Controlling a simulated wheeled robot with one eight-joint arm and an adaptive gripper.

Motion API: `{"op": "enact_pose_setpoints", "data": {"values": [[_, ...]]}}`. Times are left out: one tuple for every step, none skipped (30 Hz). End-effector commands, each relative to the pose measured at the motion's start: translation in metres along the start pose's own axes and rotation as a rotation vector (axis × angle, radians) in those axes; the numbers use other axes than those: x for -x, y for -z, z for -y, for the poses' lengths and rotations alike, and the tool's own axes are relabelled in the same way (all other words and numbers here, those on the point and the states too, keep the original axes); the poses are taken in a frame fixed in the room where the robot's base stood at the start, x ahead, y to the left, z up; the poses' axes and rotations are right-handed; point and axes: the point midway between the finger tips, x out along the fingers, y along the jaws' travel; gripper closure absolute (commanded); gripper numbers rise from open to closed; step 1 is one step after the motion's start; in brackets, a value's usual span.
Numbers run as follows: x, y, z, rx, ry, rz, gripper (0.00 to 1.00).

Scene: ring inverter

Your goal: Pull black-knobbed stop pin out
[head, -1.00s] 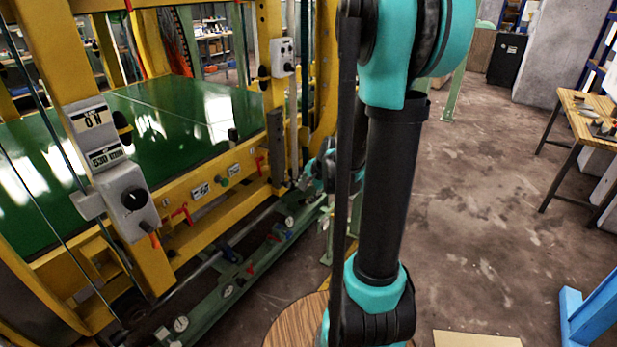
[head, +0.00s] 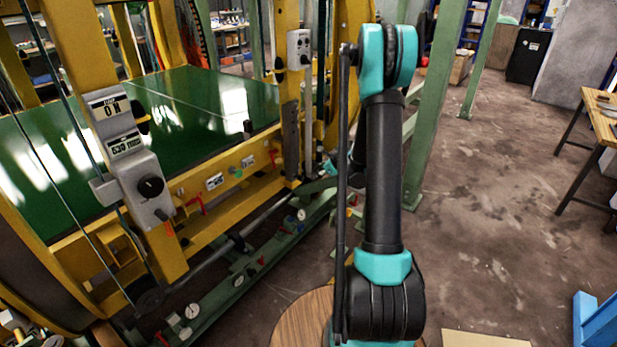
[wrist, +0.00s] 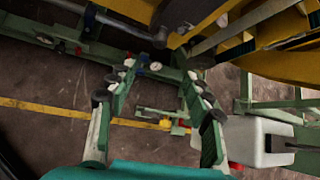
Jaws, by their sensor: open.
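My gripper (wrist: 161,74) is open in the wrist view, its two jointed fingers apart with nothing between them. Beyond the fingers lies a green rail (wrist: 175,74) with a small round gauge (wrist: 155,66). In the head view my arm hides most of the gripper; a teal part of it shows beside the green rail near the yellow frame. Black knobs show on the left yellow post (head: 143,123) and on the grey control box (head: 151,187). I cannot tell which, if any, is the stop pin's knob.
The yellow machine frame (head: 245,160) and green panel (head: 180,105) fill the left. A green post (head: 437,110) stands close to the right of my arm. A pale box (wrist: 256,141) is at the right in the wrist view. Open floor (head: 490,220) lies to the right.

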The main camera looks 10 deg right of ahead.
Motion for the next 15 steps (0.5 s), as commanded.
{"op": "enact_pose_setpoints", "data": {"values": [[-0.009,0.0,-0.001,0.002,-0.001,0.0,0.5],[-0.014,0.0,-0.001,0.002,-0.001,0.001,0.5],[-0.022,-0.001,-0.001,0.002,-0.001,0.001,0.5],[-0.027,-0.001,-0.001,0.002,-0.001,0.001,0.5],[-0.032,-0.001,-0.001,0.002,-0.001,0.001,0.5],[-0.039,0.0,-0.001,0.002,-0.001,0.001,0.5],[-0.044,0.0,0.0,0.002,-0.001,0.001,0.5],[-0.05,-0.001,0.0,0.002,-0.001,0.001,0.5],[-0.057,-0.001,-0.001,0.002,-0.001,0.001,0.5],[-0.063,-0.001,-0.001,0.003,-0.002,0.0,0.5],[-0.068,0.0,-0.001,0.003,-0.002,0.0,0.5],[-0.075,0.0,-0.001,0.003,-0.001,0.0,0.5],[-0.081,0.0,0.0,0.003,-0.001,0.0,0.5],[-0.086,0.0,0.0,0.003,-0.001,0.0,0.5],[-0.093,-0.001,-0.001,0.003,-0.001,0.001,0.5]]}}
